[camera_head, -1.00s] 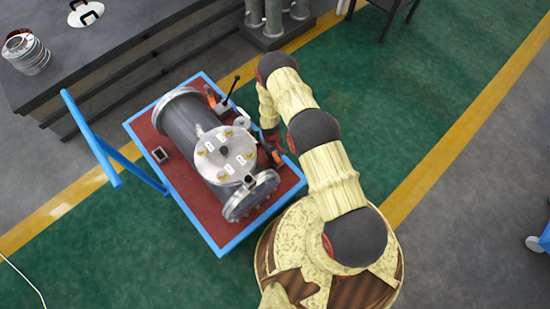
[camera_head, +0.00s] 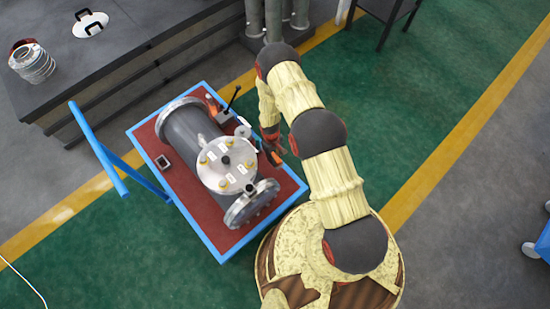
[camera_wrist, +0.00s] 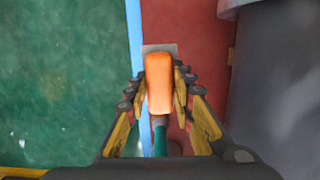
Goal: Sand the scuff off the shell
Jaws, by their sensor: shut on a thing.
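The grey flanged shell (camera_head: 190,133) lies on its side on the red-topped cart (camera_head: 172,183); its round bolted cover (camera_head: 227,165) faces up. I cannot make out a scuff on it. My gripper (camera_head: 270,152) is low over the cart's right side, beside the shell. In the wrist view my gripper (camera_wrist: 158,98) is shut on an orange block (camera_wrist: 159,75), with a flat grey piece (camera_wrist: 160,48) showing at its far end. A teal rod-like thing (camera_wrist: 159,138) lies below, between the fingers, partly hidden. The shell also shows at the wrist view's right (camera_wrist: 278,80), apart from the fingers.
The cart has a blue rim and a raised blue handle (camera_head: 108,160) at left. A small square part (camera_head: 162,162) and a tool with a black lever (camera_head: 226,112) lie on it.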

